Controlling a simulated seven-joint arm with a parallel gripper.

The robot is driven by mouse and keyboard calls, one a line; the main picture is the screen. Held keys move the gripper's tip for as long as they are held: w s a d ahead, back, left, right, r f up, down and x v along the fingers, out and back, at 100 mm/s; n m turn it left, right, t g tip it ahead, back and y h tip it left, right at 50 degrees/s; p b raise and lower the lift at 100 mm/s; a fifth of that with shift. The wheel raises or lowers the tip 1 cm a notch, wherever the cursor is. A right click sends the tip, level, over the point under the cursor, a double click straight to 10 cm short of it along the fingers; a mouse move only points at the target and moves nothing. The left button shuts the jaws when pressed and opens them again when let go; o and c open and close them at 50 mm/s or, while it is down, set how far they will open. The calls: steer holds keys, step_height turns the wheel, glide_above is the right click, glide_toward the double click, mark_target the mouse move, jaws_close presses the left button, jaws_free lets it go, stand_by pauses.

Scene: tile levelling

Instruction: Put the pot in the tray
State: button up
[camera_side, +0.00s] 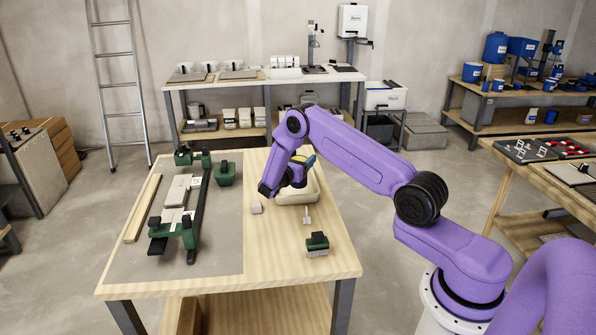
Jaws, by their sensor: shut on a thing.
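The cream tray (316,192) sits on the wooden table, right of the grey mat. My gripper (298,179) is low over the tray's left and back part, partly hidden behind my wrist. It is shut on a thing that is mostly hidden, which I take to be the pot. A small blue and yellow part (310,160) shows beside the gripper; I cannot tell whether it belongs to the pot. I cannot tell whether the held thing touches the tray floor.
A green and black jig (189,228) with grey tiles and a wooden strip (143,208) lie on the mat (222,245). A green block (225,175) stands behind. A small grey piece (256,207), a small trowel-like tool (308,216) and a green-black block (317,243) lie near the tray.

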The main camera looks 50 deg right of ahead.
steer(key=shift+w+d+f, duration=0.15)
steer(key=shift+w+f, duration=0.15)
steer(key=shift+f, duration=0.6)
steer(key=shift+w+d+f, duration=0.1)
steer(key=shift+w+f, duration=0.25)
steer(key=shift+f, duration=0.55)
steer(key=shift+w+d+f, duration=0.15)
steer(key=shift+w+f, duration=0.15)
steer(key=shift+f, duration=0.6)
steer(key=shift+f, duration=0.15)
steer(key=o, duration=1.2)
